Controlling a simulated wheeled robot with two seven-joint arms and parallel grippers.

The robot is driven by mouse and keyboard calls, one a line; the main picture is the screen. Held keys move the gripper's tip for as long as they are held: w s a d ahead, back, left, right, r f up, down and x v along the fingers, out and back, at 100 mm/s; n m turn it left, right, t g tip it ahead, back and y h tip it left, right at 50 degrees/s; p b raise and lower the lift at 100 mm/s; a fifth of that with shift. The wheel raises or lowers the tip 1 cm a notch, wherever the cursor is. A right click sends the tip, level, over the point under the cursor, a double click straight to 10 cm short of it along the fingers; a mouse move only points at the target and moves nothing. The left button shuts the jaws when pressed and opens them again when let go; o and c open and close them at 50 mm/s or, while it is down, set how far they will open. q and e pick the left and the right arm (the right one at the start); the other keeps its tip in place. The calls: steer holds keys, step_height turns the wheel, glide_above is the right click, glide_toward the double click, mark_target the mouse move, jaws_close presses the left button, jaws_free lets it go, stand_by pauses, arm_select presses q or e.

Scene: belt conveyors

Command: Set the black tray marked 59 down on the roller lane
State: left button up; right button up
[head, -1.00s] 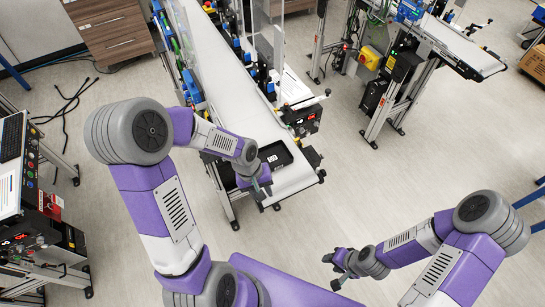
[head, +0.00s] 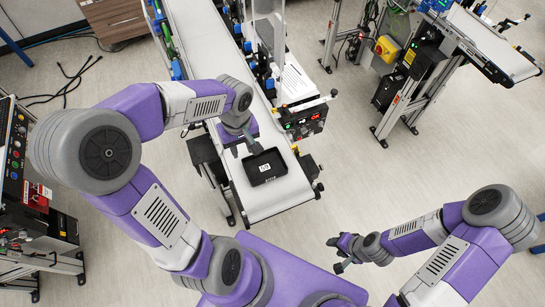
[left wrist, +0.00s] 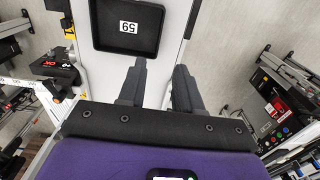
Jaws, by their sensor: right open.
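The black tray marked 59 (head: 268,177) lies flat on the white surface (head: 270,204) near the close end of the middle conveyor. I see no rollers on that surface. The tray also shows at the top of the left wrist view (left wrist: 128,44), its number upside down. My left gripper (head: 246,148) is at the tray's far left side in the head view. Its fingers (left wrist: 160,67) are apart with nothing between them, and the tray is outside them. My right gripper (head: 336,255) is open and empty over the floor, right of my base.
A black control box (head: 303,123) with lit displays stands right of the conveyor, near the tray. Another conveyor (head: 490,40) is at the upper right. A control station (head: 38,232) is at the left.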

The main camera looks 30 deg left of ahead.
arm_select(q)
steer(key=b, duration=0.5)
glide_above(246, 171)
step_height(246, 171, down, 6)
steer(key=shift+w+r, duration=0.1)
steer(key=shift+w, duration=0.05)
steer(key=shift+f, duration=0.25)
steer(key=shift+s+f+b, duration=0.2)
steer(key=shift+f+b, duration=0.1)
step_height(246, 171, down, 7)
steer(key=shift+w+r, duration=0.1)
steer(key=shift+r, duration=0.05)
jaws_close()
